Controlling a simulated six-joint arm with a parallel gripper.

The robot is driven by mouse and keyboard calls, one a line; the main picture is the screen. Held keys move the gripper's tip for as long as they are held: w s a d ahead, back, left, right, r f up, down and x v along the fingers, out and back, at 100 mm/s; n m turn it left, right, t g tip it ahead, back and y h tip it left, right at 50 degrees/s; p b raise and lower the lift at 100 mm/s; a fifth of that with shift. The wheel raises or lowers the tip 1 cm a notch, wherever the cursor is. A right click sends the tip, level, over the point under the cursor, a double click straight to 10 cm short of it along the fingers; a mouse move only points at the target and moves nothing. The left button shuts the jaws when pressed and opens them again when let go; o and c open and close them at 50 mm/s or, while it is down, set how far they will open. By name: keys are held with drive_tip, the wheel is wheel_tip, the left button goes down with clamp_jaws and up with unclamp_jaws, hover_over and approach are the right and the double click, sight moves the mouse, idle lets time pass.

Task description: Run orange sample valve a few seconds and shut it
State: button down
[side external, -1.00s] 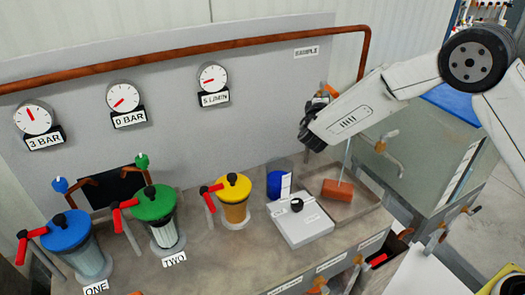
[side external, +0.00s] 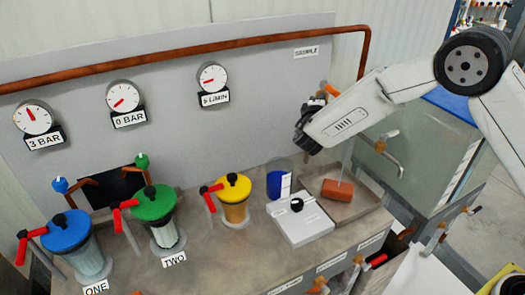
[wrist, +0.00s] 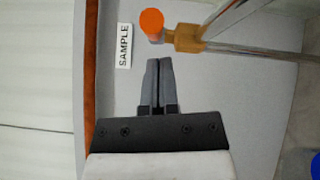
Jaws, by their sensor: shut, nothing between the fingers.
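The orange sample valve shows in the wrist view as a round orange knob (wrist: 152,22) on a brass body (wrist: 187,40), beside the SAMPLE label (wrist: 124,45). My gripper's fingers (wrist: 158,68) are pressed together, empty, and sit just below the knob in that picture, apart from it. In the side view my gripper (side external: 303,140) hangs in front of the grey back panel, above the bench. Only a bit of orange (side external: 331,89) shows behind my wrist, so the knob's turn is hidden there. Clear strands run from the brass body; I cannot tell stream from glass.
Blue, green and yellow lidded vessels stand left. A glass tank (side external: 425,150) stands right.

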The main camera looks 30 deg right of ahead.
drive_tip(key=s+d+v, duration=0.1)
drive_tip(key=v, duration=0.9)
drive_tip(key=shift+s+f, duration=0.15)
drive_tip(key=shift+s, duration=0.35)
drive_tip(key=c, duration=1.3)
unclamp_jaws()
idle(0.9)
